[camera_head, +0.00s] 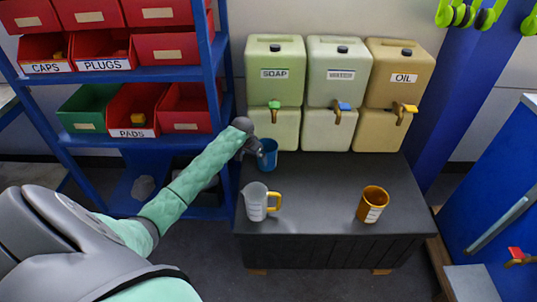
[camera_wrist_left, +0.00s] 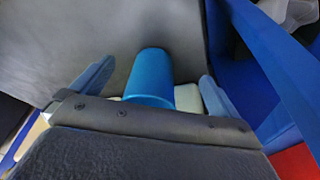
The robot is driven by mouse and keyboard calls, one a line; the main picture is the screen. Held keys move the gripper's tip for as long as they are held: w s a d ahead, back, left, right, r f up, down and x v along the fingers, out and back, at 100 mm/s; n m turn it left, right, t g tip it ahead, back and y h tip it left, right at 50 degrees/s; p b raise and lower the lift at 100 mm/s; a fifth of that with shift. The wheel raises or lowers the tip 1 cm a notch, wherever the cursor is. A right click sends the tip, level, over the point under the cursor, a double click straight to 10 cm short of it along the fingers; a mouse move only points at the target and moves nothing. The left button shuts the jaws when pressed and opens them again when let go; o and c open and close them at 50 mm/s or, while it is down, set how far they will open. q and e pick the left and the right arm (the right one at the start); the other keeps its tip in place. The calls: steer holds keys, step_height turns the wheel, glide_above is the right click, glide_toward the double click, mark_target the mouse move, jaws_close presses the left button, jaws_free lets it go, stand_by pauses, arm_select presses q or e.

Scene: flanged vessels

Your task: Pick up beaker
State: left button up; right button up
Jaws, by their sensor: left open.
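A blue beaker (camera_head: 268,158) stands on the dark bench top under the soap container's green tap. In the left wrist view the blue beaker (camera_wrist_left: 150,70) lies between the two fingers, with space on both sides. My left gripper (camera_head: 256,149) is right beside the beaker, at its left in the head view. In the left wrist view the gripper (camera_wrist_left: 157,75) is open, its fingers apart and not visibly touching the beaker. The wrist housing hides the beaker's nearer end there. My right gripper is in neither view.
A clear measuring jug (camera_head: 257,203) with a yellow handle and an orange cup (camera_head: 372,205) stand on the bench (camera_head: 315,220). The containers with taps are behind. A blue shelf rack (camera_head: 212,80) with bins stands close at left. The bench middle is clear.

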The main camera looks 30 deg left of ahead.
mark_target(266, 146)
arm_select(q)
steer(key=w+p, duration=0.1)
steer(key=w, duration=0.6)
steer(key=shift+w+d, duration=0.1)
steer(key=shift+d, duration=0.1)
steer(key=shift+w+f, duration=0.1)
steer(key=shift+w, duration=0.55)
steer(key=shift+w+p, duration=0.25)
steer(key=shift+p, duration=0.05)
steer(key=shift+w+f, duration=0.15)
steer(key=shift+w, duration=0.1)
steer(key=x, duration=0.3)
steer(key=shift+f+p, duration=0.3)
steer(key=shift+p, duration=0.05)
steer(key=shift+w+f, duration=0.15)
steer(key=shift+f, duration=0.4)
steer(key=shift+c, duration=0.7)
steer(key=shift+r, duration=0.1)
steer(key=c, duration=1)
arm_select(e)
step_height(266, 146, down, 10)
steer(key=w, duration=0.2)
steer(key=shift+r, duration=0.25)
